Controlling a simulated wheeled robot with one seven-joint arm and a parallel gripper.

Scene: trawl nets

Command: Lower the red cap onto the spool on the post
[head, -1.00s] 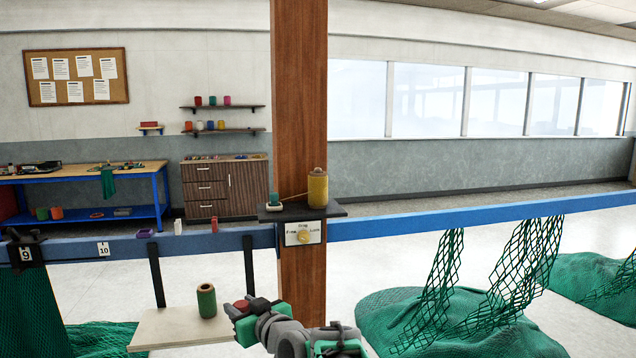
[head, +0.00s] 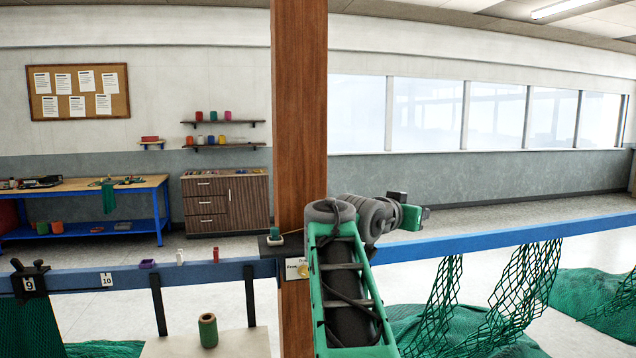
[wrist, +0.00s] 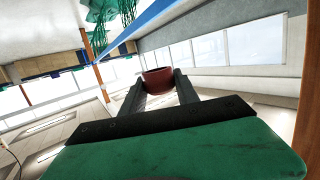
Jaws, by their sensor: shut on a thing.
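The red cap (wrist: 158,80) is held between the fingertips of my gripper (wrist: 157,92) in the wrist view. My gripper also shows in the head view (head: 426,213), raised to the right of the brown post (head: 298,120) and pointing right; the cap cannot be made out there. My arm stands in front of the post and hides the right part of its small dark shelf (head: 265,246). The yellow spool on that shelf is now hidden behind my arm.
A small green-topped block (head: 274,234) sits on the shelf's left part. A blue rail (head: 480,236) crosses behind the arm, with green nets (head: 590,295) hanging right. A green spool (head: 208,330) stands on a pale board (head: 245,343) at lower left.

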